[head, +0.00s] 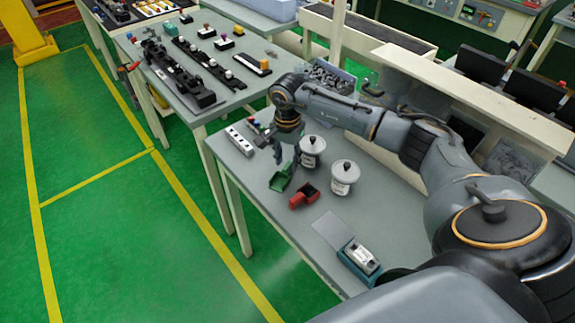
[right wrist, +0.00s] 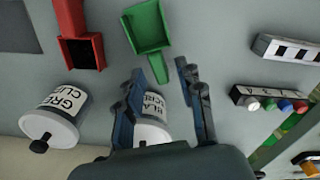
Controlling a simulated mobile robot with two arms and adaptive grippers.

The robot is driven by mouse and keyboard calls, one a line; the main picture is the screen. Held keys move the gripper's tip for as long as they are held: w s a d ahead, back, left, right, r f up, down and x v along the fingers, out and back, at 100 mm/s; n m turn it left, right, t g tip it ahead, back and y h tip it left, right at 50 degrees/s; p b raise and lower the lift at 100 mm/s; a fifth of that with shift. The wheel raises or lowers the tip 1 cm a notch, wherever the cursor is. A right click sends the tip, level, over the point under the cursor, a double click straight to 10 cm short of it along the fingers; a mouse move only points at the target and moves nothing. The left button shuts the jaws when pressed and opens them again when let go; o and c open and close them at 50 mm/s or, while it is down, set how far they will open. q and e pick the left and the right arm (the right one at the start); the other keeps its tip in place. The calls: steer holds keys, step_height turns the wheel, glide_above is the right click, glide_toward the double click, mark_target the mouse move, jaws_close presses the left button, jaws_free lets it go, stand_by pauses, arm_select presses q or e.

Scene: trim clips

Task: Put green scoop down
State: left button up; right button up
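The green scoop (head: 281,179) is at the left front part of the grey table, and it looks to be lying on the tabletop. In the right wrist view the green scoop (right wrist: 149,28) has its tray away from me and its handle pointing back toward my fingers. My right gripper (head: 287,158) is right at the handle. In the right wrist view the fingers of my right gripper (right wrist: 162,84) are spread apart, with the handle end between their tips and a visible gap to the right finger. My left gripper is not in view.
A red scoop (head: 303,196) lies beside the green one. Two white lidded jars (head: 312,152) (head: 344,178) stand close to the right. A white socket strip (head: 240,141) lies to the left. A grey plate (head: 329,229) and a teal device (head: 358,256) are nearer the front.

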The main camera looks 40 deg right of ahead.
mark_target(287, 165)
step_height(287, 165, up, 10)
steer(key=b, duration=0.2)
steer(key=shift+f, duration=0.15)
stand_by(0.4)
